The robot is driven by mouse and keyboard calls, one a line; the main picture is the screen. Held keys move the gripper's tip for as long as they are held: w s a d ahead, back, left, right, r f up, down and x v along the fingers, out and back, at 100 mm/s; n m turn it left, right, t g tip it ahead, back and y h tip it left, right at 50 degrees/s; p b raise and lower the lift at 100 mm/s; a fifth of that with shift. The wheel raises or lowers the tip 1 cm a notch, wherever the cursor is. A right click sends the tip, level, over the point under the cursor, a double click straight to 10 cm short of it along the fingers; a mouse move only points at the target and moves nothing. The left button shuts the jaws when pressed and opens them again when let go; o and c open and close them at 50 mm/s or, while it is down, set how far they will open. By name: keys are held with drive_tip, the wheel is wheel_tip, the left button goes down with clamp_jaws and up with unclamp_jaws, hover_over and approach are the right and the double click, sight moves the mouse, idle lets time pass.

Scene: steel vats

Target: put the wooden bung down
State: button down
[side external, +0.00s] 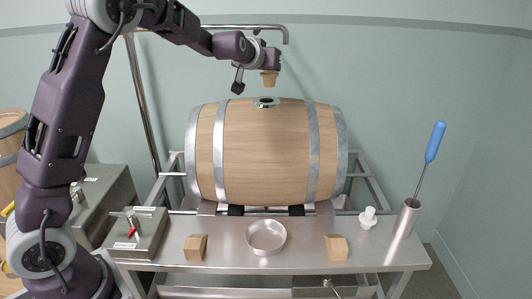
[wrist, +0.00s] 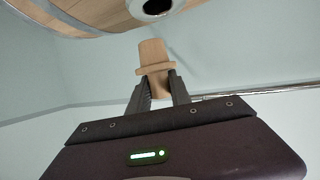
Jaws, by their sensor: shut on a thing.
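The wooden bung (side external: 269,78) is a light tan tapered plug. My gripper (side external: 270,68) is shut on it and holds it in the air just above the barrel (side external: 265,150). In the wrist view the bung (wrist: 153,58) sits between the two dark fingers of my gripper (wrist: 160,88). The barrel lies on its side and has a metal-rimmed bung hole (side external: 266,102) on top. The bung is apart from the hole, above it. The hole's dark opening also shows in the wrist view (wrist: 157,6).
A steel bench (side external: 300,255) stands in front, with a round metal dish (side external: 266,237), two wooden blocks (side external: 195,247) (side external: 337,248), a white fitting (side external: 368,217) and a metal tube (side external: 403,232) holding a blue-handled tool (side external: 435,142). A steel pipe (side external: 215,27) runs behind my gripper.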

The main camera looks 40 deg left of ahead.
drive_tip(key=s+d+f+m+h, duration=0.1)
drive_tip(key=s+d+f, duration=0.2)
drive_tip(key=d, duration=0.2)
drive_tip(key=s+d+f+m+t+h, duration=0.1)
drive_tip(key=s+d+f+h, duration=0.15)
drive_tip(key=d, duration=0.35)
drive_tip(key=s+d+f+m, duration=0.1)
drive_tip(key=s+d+f, duration=0.2)
drive_tip(key=d+f, duration=0.15)
drive_tip(key=n+g+y, duration=0.1)
drive_tip(key=n+y, duration=0.3)
drive_tip(key=y, duration=0.1)
hover_over(266, 241)
wheel_tip(266, 241, down, 26)
drive_tip(key=shift+f, duration=0.1)
drive_tip(key=shift+f, duration=0.1)
drive_tip(key=c, duration=1.2)
unclamp_jaws()
